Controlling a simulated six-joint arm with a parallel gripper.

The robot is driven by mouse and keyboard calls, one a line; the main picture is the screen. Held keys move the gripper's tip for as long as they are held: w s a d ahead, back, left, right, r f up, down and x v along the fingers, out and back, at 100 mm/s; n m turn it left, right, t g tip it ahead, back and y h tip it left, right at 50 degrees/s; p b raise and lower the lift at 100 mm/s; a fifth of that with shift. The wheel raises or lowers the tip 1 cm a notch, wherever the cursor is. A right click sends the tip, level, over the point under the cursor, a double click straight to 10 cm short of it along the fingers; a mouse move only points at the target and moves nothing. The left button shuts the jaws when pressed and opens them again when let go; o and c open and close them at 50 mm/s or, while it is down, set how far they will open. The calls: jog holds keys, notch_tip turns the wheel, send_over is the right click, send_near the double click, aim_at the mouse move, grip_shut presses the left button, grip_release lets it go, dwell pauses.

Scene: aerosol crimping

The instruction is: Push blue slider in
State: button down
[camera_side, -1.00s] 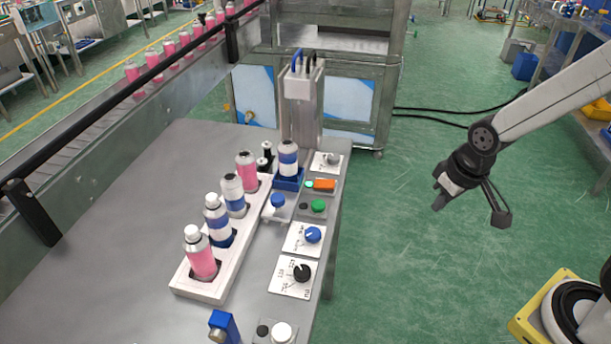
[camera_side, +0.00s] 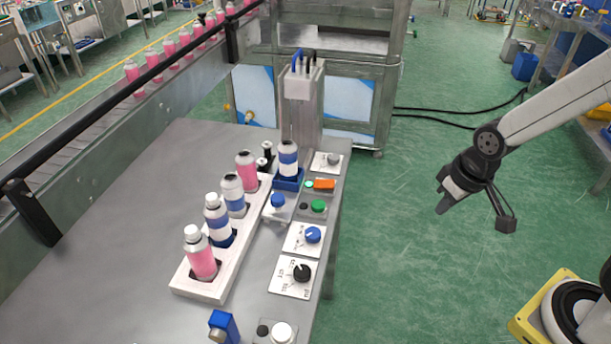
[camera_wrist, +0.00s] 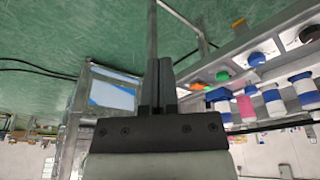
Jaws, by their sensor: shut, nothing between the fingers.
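The blue slider (camera_side: 290,183) is a blue tray at the foot of the crimping station, near the table's right edge. A blue-and-white can (camera_side: 288,160) stands upright in it, under the white press head. The slider also shows in the wrist view (camera_wrist: 219,94), right of my fingers. My gripper (camera_side: 441,209) is off the table to the right, over the green floor, well apart from the slider. It also shows in the wrist view (camera_wrist: 158,82), with its fingers together and empty.
A white rack (camera_side: 180,287) with several cans stands left of the slider. Control panels with a green button (camera_side: 318,206), an orange switch (camera_side: 325,184) and knobs line the table's right edge. The press column (camera_side: 304,110) rises behind the slider. Open air separates my gripper from the table.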

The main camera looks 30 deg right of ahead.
jog(key=c, duration=0.6)
grip_release()
jog(key=shift+w, duration=0.15)
jog(key=o, duration=0.3)
jog(key=shift+w+a+r, duration=0.15)
jog(key=shift+w, duration=0.2)
jog(key=shift+o, duration=0.2)
jog(key=r+m+g, duration=0.1)
jog(key=m+g, duration=0.2)
jog(key=m, duration=0.6)
send_over(277, 197)
jog(key=shift+s+d+r, duration=0.1)
jog(key=shift+s+d, duration=0.05)
jog(key=shift+d, duration=0.3)
jog(key=shift+a, duration=0.45)
jog(key=shift+f, duration=3.95)
